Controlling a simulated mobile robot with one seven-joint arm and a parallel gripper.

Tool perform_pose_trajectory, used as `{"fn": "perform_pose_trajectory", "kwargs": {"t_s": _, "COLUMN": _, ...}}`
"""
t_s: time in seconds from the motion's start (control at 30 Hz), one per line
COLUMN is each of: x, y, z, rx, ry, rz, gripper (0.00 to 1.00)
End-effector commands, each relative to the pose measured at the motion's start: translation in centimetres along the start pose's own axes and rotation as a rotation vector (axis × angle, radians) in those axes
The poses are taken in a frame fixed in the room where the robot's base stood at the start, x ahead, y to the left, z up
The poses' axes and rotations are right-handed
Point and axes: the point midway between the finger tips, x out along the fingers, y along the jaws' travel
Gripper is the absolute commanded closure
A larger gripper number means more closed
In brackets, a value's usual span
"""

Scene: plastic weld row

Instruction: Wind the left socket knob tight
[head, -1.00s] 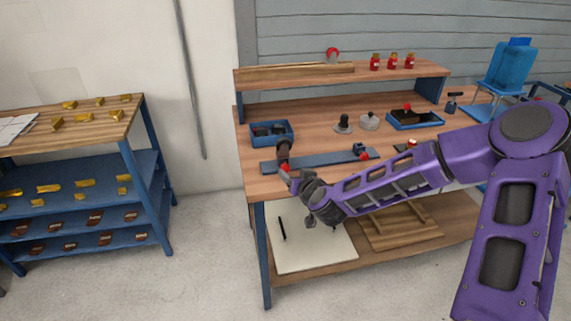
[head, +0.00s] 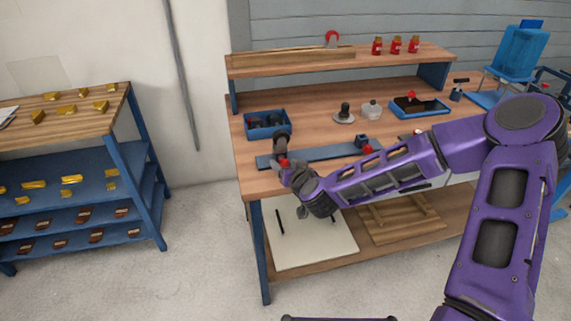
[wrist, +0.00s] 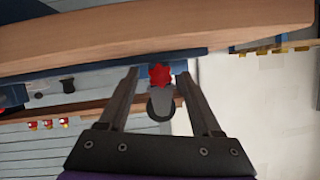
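The left socket knob is a small red star-shaped knob (head: 283,163) at the left end of the blue rail (head: 320,154), on the bench's front edge. A dark grey rounded socket piece (head: 282,140) stands beside it. In the wrist view the knob (wrist: 160,75) shows between my fingertips, with a gap on each side, and the grey piece (wrist: 161,103) is behind it. My gripper (wrist: 160,80) is open and reaches toward the knob from the front. Whether a finger touches the knob is not clear in the head view. A second red knob (head: 367,149) is further right on the rail.
A blue bin (head: 266,130) with dark parts stands behind the rail's left end. A blue tray (head: 420,106) and a grey-knobbed piece (head: 344,112) are further back. Red jars (head: 396,45) stand on the upper shelf. A lower shelf holds a white board (head: 310,245).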

Motion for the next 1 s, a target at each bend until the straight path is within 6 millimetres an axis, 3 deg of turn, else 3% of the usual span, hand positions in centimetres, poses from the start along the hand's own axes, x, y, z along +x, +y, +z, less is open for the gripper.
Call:
{"fn": "perform_pose_trajectory", "kwargs": {"t_s": 0.03, "x": 0.00, "y": -0.01, "z": 0.00, "rx": 0.000, "ry": 0.000, "rz": 0.000, "gripper": 0.38}}
{"fn": "perform_pose_trajectory", "kwargs": {"t_s": 0.3, "x": 0.00, "y": -0.01, "z": 0.00, "rx": 0.000, "ry": 0.000, "rz": 0.000, "gripper": 0.87}}
{"fn": "perform_pose_trajectory", "kwargs": {"t_s": 0.4, "x": 0.01, "y": -0.01, "z": 0.00, "rx": 0.000, "ry": 0.000, "rz": 0.000, "gripper": 1.00}}
{"fn": "perform_pose_trajectory", "kwargs": {"t_s": 0.67, "x": 0.05, "y": 0.09, "z": 0.01, "rx": 0.028, "ry": 0.002, "rz": -0.013, "gripper": 1.00}}
{"fn": "perform_pose_trajectory", "kwargs": {"t_s": 1.0, "x": 0.06, "y": 0.37, "z": 0.01, "rx": 0.296, "ry": 0.001, "rz": -0.122, "gripper": 1.00}}
